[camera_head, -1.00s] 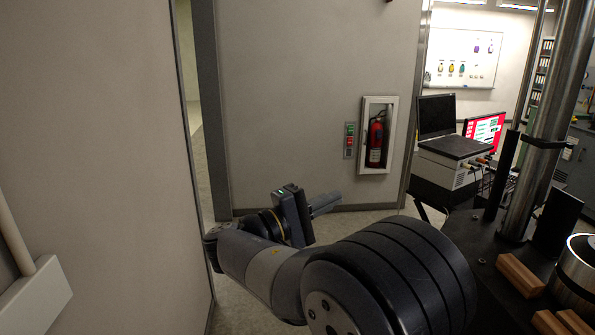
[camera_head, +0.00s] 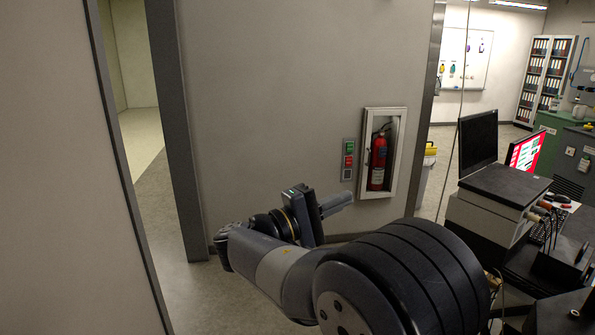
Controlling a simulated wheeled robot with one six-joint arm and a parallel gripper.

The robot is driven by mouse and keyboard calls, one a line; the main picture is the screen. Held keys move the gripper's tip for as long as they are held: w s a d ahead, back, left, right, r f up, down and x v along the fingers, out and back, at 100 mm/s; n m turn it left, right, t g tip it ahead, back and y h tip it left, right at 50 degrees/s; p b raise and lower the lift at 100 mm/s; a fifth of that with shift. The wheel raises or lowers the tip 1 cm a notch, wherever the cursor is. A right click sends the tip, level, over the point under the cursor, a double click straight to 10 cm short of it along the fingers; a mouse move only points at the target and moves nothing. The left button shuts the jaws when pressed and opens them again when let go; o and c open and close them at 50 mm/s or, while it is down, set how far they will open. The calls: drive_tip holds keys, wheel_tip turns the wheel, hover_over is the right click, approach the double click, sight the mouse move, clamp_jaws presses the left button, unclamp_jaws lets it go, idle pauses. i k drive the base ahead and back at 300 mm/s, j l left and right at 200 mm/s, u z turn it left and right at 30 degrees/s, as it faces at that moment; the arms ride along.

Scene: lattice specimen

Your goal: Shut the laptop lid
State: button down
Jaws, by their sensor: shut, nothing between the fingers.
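A dark, upright screen (camera_head: 478,142) stands at the right, at the back edge of a dark flat slab (camera_head: 506,184) on a pale instrument box. It looks like an open laptop with its lid raised, but I cannot be sure. A second screen with a red display (camera_head: 525,152) stands behind it to the right; I cannot tell if it is a laptop. My gripper (camera_head: 337,203) is shut and empty, well to the left of both screens, in front of the wall.
A fire extinguisher (camera_head: 377,161) sits in a white wall cabinet beside a switch panel (camera_head: 348,160). A doorway opens at the left. A dark bench (camera_head: 562,262) with a keyboard lies at the lower right. Cabinets and binder shelves (camera_head: 545,80) stand behind.

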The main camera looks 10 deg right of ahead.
sight(478, 133)
drive_tip(key=i+z, duration=0.15)
drive_tip(key=i, duration=0.4)
drive_tip(key=i+j+z, duration=0.15)
drive_tip(key=i, duration=0.4)
drive_tip(key=i+z, duration=0.1)
drive_tip(key=i, duration=0.45)
drive_tip(key=i+l+z, duration=0.6)
drive_tip(key=i, duration=0.15)
drive_tip(key=i+z, duration=0.25)
drive_tip(key=i+l, duration=0.05)
drive_tip(key=i, duration=0.1)
